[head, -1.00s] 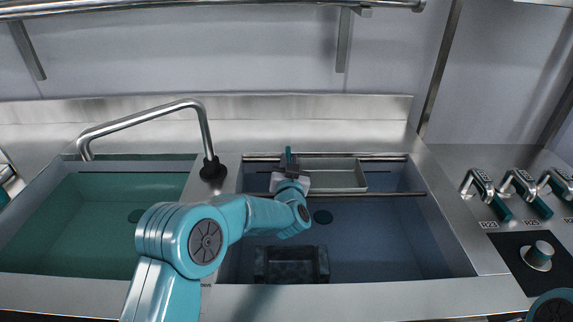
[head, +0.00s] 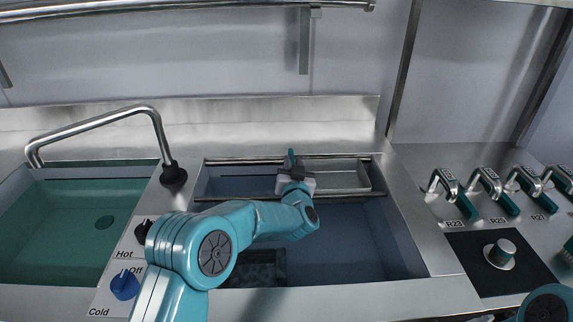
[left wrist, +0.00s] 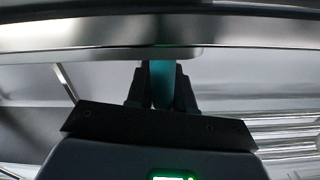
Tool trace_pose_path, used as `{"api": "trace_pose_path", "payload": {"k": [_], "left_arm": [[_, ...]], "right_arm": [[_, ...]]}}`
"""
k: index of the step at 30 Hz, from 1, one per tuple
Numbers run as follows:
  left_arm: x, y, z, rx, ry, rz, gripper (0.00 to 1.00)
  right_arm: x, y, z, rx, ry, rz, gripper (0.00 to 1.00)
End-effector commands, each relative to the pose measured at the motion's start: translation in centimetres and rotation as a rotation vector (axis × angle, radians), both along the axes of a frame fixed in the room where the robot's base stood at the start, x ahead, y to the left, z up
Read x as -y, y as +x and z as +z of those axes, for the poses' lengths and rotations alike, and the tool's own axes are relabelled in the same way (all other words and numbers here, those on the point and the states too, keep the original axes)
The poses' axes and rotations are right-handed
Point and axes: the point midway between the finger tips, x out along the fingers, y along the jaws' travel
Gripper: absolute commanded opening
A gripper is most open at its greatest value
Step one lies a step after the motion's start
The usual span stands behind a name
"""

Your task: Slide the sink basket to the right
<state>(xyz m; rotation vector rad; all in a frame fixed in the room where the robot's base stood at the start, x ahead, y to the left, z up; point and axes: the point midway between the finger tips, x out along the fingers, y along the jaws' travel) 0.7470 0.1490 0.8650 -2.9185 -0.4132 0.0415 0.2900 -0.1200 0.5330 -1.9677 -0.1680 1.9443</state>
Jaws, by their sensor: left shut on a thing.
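The sink basket (head: 343,174) is a shallow metal tray resting on two rails across the right-hand sink (head: 350,235). Its right end lies close to the sink's right wall. My left gripper (head: 292,168) is at the basket's left end, shut on its upright teal handle (head: 291,155). In the left wrist view the handle (left wrist: 162,85) stands between the two dark fingers of the left gripper (left wrist: 161,90). My left forearm hides part of the sink and the basket's left end. My right gripper is out of view; only a teal joint of that arm shows at the lower right.
A faucet (head: 150,118) and a green-tinted sink (head: 60,235) are on the left, with hot and cold knobs (head: 124,285) between the sinks. Several lever handles (head: 443,188) and a round knob (head: 501,252) are on the right counter.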

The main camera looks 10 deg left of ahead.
Motion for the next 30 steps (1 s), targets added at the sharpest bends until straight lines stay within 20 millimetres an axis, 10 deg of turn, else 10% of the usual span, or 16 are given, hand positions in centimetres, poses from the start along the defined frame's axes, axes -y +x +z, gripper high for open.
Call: {"api": "trace_pose_path", "payload": {"k": [25,27,30], "left_arm": [[2.8,0.8,0.4,0.007,0.002,-0.001,0.0],[2.8,0.8,0.4,0.007,0.001,-0.001,0.38],[2.9,0.8,0.3,0.005,0.001,-0.002,0.42]], "right_arm": [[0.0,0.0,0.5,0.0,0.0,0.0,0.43],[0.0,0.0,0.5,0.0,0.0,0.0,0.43],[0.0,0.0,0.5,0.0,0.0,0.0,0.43]]}}
